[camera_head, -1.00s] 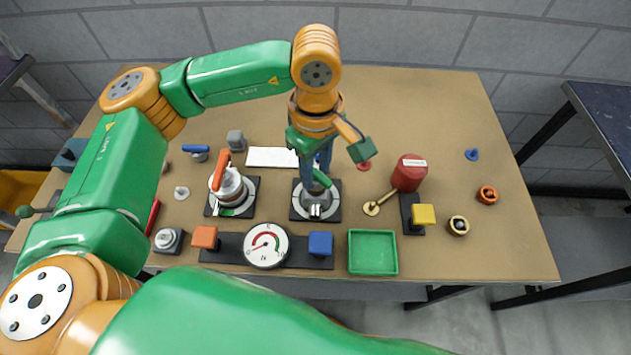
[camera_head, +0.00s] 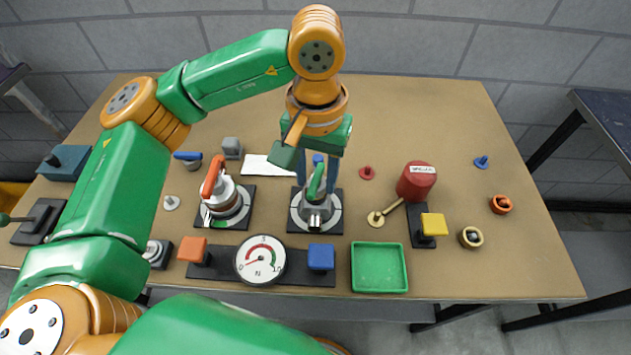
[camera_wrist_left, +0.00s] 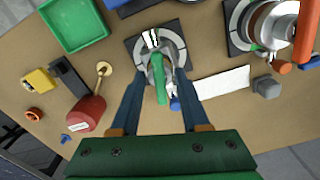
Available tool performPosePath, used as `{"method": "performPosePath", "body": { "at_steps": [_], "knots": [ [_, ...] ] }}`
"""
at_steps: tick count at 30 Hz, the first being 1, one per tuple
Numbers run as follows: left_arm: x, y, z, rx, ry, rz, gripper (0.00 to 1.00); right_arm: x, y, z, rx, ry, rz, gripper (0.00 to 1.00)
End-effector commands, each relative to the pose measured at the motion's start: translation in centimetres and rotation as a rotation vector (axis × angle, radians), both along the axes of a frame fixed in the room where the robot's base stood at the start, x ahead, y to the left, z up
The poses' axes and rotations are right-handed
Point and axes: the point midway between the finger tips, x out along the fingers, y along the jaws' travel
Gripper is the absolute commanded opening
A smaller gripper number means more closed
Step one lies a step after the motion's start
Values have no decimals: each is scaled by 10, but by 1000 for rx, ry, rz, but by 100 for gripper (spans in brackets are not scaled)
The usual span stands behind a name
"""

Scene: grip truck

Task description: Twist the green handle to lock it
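The green handle (camera_head: 316,183) is a lever on a grey round fitting with a square dark base plate (camera_head: 296,224). In the left wrist view, the green handle (camera_wrist_left: 158,78) lies between the two dark blue fingers of my left gripper (camera_wrist_left: 161,83). There are visible gaps between the handle and both fingers, so the gripper looks open. In the head view, my left gripper (camera_head: 318,183) points down over the fitting, its fingers partly hidden behind the handle. Fingertip height relative to the handle is hard to tell. My right gripper is out of view.
A similar fitting with an orange-red handle (camera_head: 214,176) stands close on the left. A gauge panel (camera_head: 260,260) and a green tray (camera_head: 379,267) lie in front. A red cylinder (camera_head: 416,181) stands to the right. The back of the table is clear.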

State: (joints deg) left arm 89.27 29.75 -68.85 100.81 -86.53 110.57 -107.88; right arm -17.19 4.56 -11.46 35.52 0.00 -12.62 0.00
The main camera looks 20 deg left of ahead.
Motion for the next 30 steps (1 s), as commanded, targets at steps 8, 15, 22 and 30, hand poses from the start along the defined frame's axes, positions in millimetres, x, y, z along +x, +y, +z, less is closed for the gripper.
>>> {"method": "performPosePath", "body": {
  "at_steps": [8, 15, 22, 30],
  "knots": [
    [0, 0, 0, 0, -1, 3, 50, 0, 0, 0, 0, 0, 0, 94],
    [0, 0, 20, -1, -2, 3, 50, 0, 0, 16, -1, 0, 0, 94],
    [0, 0, 47, -1, -1, 4, 50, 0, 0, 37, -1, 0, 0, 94],
    [0, 0, 76, -1, -1, 4, 50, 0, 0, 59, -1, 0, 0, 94]
  ]
}}
